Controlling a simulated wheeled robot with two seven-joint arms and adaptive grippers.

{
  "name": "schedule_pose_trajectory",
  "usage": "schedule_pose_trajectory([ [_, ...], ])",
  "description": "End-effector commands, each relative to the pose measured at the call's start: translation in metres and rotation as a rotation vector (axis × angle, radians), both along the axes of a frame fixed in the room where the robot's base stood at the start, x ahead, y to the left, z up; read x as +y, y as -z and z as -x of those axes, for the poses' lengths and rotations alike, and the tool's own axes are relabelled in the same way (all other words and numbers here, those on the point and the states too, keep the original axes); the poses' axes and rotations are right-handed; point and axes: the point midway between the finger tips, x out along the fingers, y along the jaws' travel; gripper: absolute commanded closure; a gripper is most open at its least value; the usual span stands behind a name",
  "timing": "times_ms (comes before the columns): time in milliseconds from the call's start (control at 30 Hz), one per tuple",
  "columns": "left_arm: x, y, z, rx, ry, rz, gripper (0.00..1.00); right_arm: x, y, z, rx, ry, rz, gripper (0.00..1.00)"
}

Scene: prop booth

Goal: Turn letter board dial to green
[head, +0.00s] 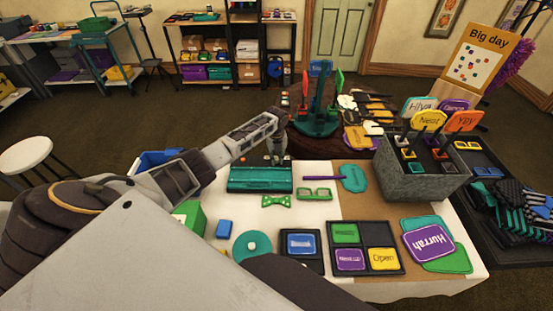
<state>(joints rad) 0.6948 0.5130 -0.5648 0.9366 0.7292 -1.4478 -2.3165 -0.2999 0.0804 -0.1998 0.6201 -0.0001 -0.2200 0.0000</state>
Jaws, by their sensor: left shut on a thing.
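A long teal case, which looks like the letter board (255,183), lies near the back edge of the white table. My left arm reaches in from the left and its gripper (278,160) points down at the back right part of the case. The gripper is shut on what appears to be the dial there. The fingers hide the dial, so its colour setting cannot be read. My right gripper is not in view.
Green glasses (314,194), a green bow tie (276,201) and a teal paddle sign (354,178) lie close by. A grey bin (420,180) of signs stands at right. Framed signs (364,246) fill the front. A round dark table (325,140) stands behind.

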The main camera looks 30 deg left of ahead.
Motion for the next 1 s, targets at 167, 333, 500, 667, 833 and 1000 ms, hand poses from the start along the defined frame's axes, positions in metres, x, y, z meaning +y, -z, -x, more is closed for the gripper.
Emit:
schedule_pose_trajectory([
  [167,0.0008,-0.0014,-0.0013,-0.004,0.045,0.0,1.0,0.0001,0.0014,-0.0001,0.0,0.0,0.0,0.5],
  [333,0.0007,-0.0016,-0.0014,-0.004,0.059,0.0,1.0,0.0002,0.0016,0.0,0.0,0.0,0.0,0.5],
  [500,0.0006,-0.0018,-0.0014,-0.004,0.059,0.0,1.0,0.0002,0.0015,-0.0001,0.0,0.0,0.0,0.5],
  [667,0.0009,-0.0018,-0.0015,-0.005,0.059,0.0,0.76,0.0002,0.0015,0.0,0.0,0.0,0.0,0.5],
  [833,0.0005,-0.0013,-0.001,-0.003,0.058,0.0,0.69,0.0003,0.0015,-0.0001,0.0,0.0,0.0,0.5],
  [1000,0.0003,-0.0008,-0.0006,-0.001,0.059,0.0,0.69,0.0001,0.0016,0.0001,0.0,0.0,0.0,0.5],
])
